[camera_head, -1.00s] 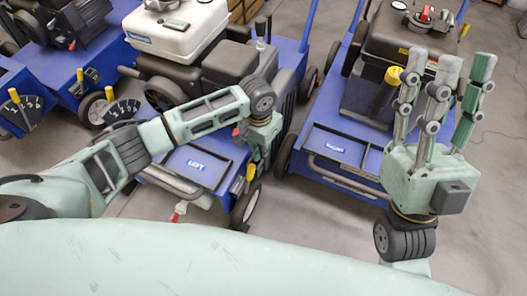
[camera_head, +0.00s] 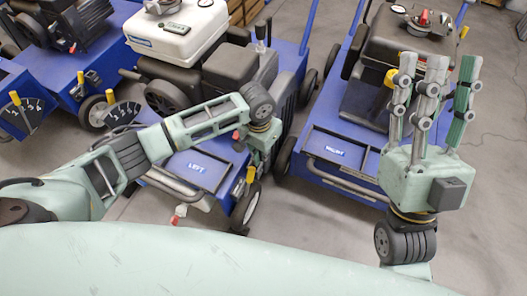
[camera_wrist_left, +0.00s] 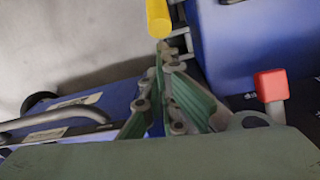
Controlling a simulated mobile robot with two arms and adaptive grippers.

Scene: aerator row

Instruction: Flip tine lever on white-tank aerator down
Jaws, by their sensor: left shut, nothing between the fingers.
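My left gripper (camera_head: 254,160) reaches down beside the right front corner, close to the yellow lever. In the left wrist view the gripper (camera_wrist_left: 163,50) is shut and empty, its tips just below a yellow grip (camera_wrist_left: 158,18); contact is unclear. A red knob (camera_wrist_left: 271,85) is to the right. My right gripper (camera_head: 437,65) is open, fingers up.
A second blue aerator with a black tank (camera_head: 405,45) stands to the right, behind my right gripper. More blue machines with yellow levers (camera_head: 15,98) stand at the left. A wheel (camera_head: 246,206) is just below my left gripper. Grey floor is free at the right.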

